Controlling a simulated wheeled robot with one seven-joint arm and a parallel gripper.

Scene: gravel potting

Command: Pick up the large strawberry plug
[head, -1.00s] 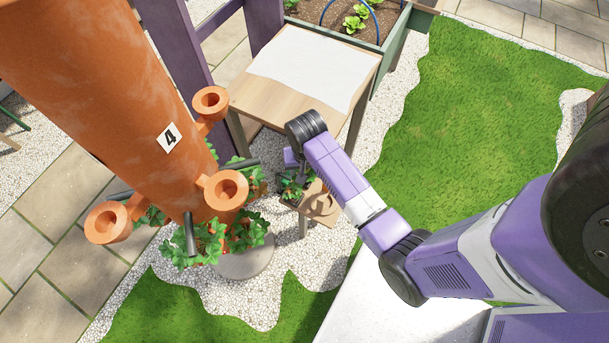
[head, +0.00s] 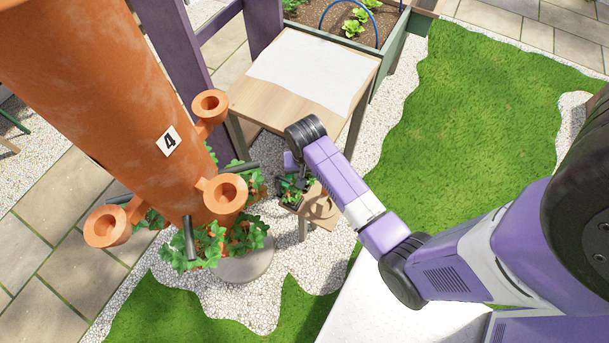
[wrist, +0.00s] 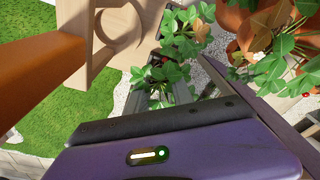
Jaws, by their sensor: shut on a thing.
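The strawberry plug (wrist: 178,38), a cluster of green leaves with an orange-brown spot, is between the fingers of my gripper (wrist: 168,98) in the wrist view. My gripper is shut on it; its root part is mostly hidden by the fingers and leaves. In the head view my gripper (head: 290,186) holds the leafy plug (head: 294,180) beside the small wooden stand (head: 318,206), at its left side. The stand (wrist: 90,55) has a round opening that looks empty in the wrist view. I cannot tell the plug's size against others.
A terracotta tower (head: 95,95) marked 4, with orange cup-shaped pockets (head: 226,192) and strawberry plants (head: 212,245) at its base, stands close on the left. A wooden table (head: 265,105) with a white sheet is behind. Lawn (head: 470,130) is open to the right.

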